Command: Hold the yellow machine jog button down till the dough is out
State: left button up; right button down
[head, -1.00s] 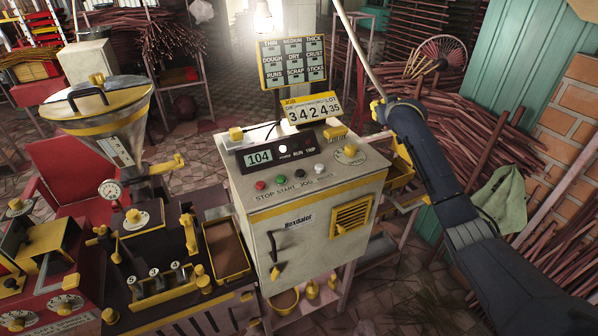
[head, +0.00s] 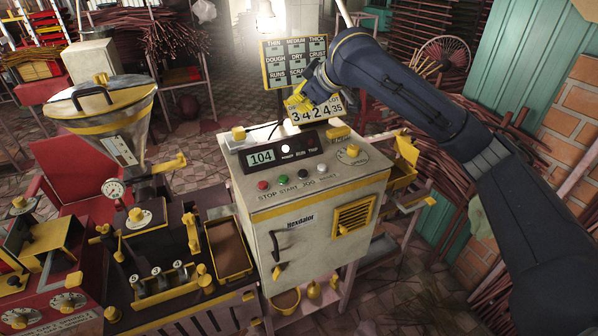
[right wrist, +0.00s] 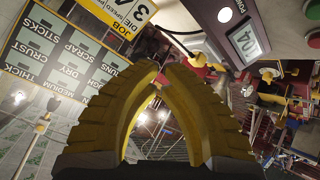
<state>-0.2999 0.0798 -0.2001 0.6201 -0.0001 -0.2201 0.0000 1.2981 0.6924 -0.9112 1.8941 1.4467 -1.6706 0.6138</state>
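The beige control cabinet with yellow trim (head: 320,215) stands mid-picture in the head view. Its sloped panel carries a red button (head: 262,185), a green one (head: 282,179), a dark jog button (head: 300,175) and a white one (head: 319,168). The display (head: 261,156) reads 104; a white lamp beside it is lit. My right gripper (head: 302,92) is above and behind the panel, by the job counter, apart from the buttons. In the right wrist view its yellow fingers (right wrist: 159,72) come together at the tips, holding nothing visible. My left gripper is out of view. No dough is clearly visible.
The extruder's metal hopper (head: 95,108) stands left of the cabinet, with a brown-filled tray (head: 248,268) between them. The job counter (head: 318,110) and the label board (head: 270,62) rise behind the panel, close to my right gripper. Stick bundles fill the right side.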

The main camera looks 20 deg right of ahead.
aim_at(303, 174)
jog(key=s+a+f+n+g+h, duration=0.1)
jog(key=s+a+f+n+g, duration=0.1)
jog(key=s, duration=0.6)
jog(key=shift+a+f+n+g, duration=0.15)
jog(key=shift+f+n+g, duration=0.15)
jog(key=shift+f, duration=0.15)
jog(key=shift+s, duration=0.1)
jog(key=shift+f, duration=4.35)
jog(key=shift+f, duration=0.15)
jog(key=shift+f, duration=0.35)
jog(key=shift+f, duration=0.5)
dwell(1.3)
